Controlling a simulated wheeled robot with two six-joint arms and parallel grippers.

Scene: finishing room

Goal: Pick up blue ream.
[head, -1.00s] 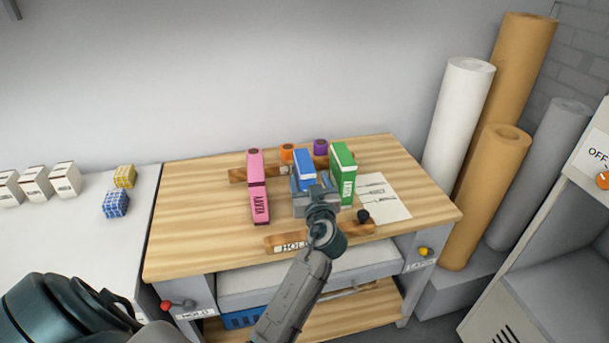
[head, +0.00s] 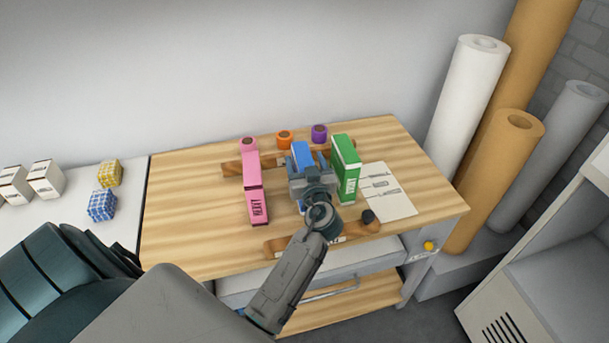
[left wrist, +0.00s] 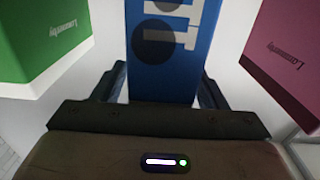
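The blue ream (head: 301,150) stands upright on the wooden bench top, between the pink ream and the green ream. My left gripper (head: 307,168) is at its near side, with a finger on each side of it. In the left wrist view, the blue ream (left wrist: 168,50) fills the space between the fingertips of my left gripper (left wrist: 168,85). The fingers look open around it, with little room at the sides. The lower part of the blue ream is hidden by the gripper in the head view. My right gripper is not in view.
The green ream (head: 345,165) stands close on the right and the pink ream (head: 252,170) on the left. Orange (head: 284,139) and purple (head: 319,133) rolls sit behind. A paper sheet (head: 390,190) and a dark knob (head: 368,216) lie to the right.

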